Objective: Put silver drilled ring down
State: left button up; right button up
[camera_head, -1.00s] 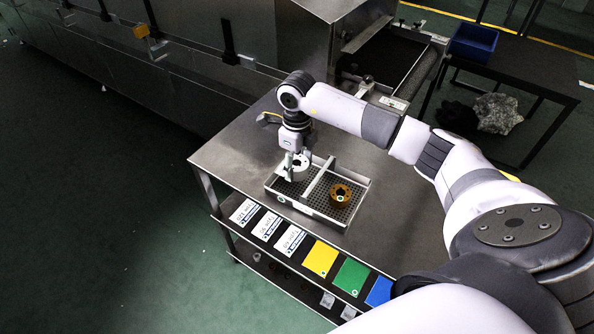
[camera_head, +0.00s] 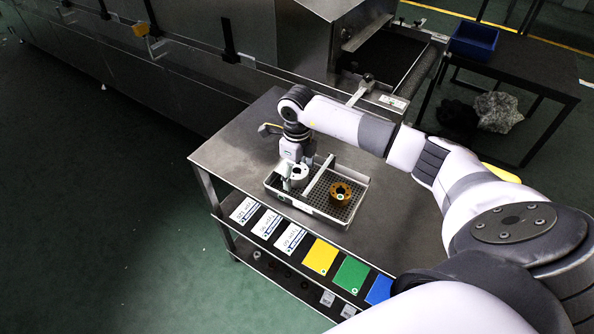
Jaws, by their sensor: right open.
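The silver drilled ring (camera_head: 299,172) is in the left compartment of a divided tray (camera_head: 333,217) on the metal table. My right gripper (camera_head: 292,172) is open at the ring, with its fingers just above or beside it. The gripper hides part of the ring, and I cannot tell whether a finger touches it. A brass-coloured drilled ring (camera_head: 340,193) sits in the tray's right compartment. My left gripper is not in view.
The metal table (camera_head: 240,150) is clear left of the tray. The dryer (camera_head: 250,50) stands behind. A blue bin (camera_head: 473,41) is on another table.

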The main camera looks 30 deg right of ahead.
aim_at(297, 170)
jog(key=shift+r, duration=0.15)
notch_tip(297, 170, up, 12)
jog(key=b, duration=0.1)
dwell(0.5)
dwell(0.4)
